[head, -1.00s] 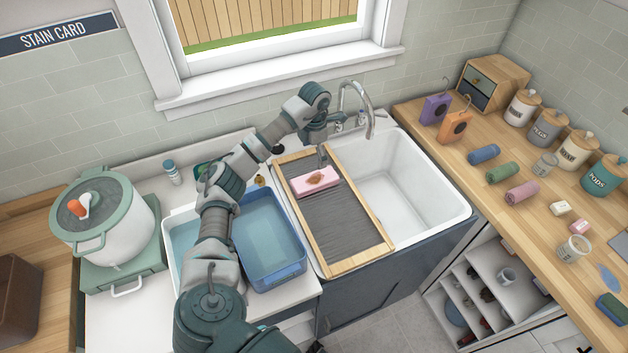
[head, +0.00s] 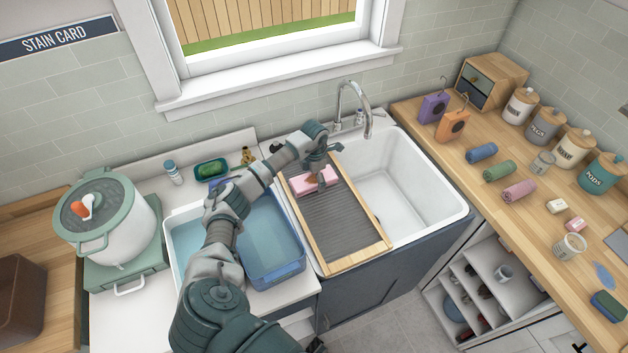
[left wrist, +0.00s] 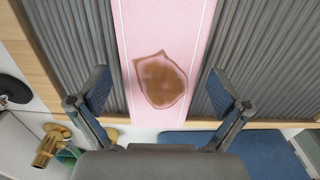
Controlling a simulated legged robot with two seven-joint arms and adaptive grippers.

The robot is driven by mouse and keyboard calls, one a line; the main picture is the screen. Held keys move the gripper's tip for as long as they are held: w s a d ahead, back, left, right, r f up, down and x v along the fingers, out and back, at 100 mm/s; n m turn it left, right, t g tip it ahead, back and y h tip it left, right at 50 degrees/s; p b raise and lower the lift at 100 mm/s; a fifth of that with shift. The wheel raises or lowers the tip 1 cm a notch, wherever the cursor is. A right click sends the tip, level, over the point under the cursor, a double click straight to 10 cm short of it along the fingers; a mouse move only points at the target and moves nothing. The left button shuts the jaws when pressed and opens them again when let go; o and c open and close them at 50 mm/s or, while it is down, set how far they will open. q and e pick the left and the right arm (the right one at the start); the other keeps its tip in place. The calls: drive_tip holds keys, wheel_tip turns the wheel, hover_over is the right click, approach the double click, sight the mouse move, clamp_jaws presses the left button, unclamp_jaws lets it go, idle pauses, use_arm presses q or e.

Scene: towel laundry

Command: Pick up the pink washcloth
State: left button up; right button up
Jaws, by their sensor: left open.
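The pink washcloth (head: 328,184) lies flat and folded near the back end of the ridged washboard (head: 357,228). In the left wrist view the washcloth (left wrist: 162,25) runs between my fingers, with a brown stain on it. My left gripper (head: 316,172) is directly over the washcloth and partly hides it in the head view. In the left wrist view the gripper (left wrist: 158,90) is open, with one finger on each side of the cloth. I cannot tell whether the fingertips touch the board. My right gripper is not in view.
The wood-framed washboard lies over the left part of the white sink (head: 430,200). A blue basin of water (head: 270,245) stands to its left. The faucet (head: 355,105) rises behind. Rolled cloths, one of them pink (head: 519,191), lie on the right counter.

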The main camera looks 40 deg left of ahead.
use_arm(q)
drive_tip(key=shift+a, duration=0.15)
drive_tip(key=c, duration=1.2)
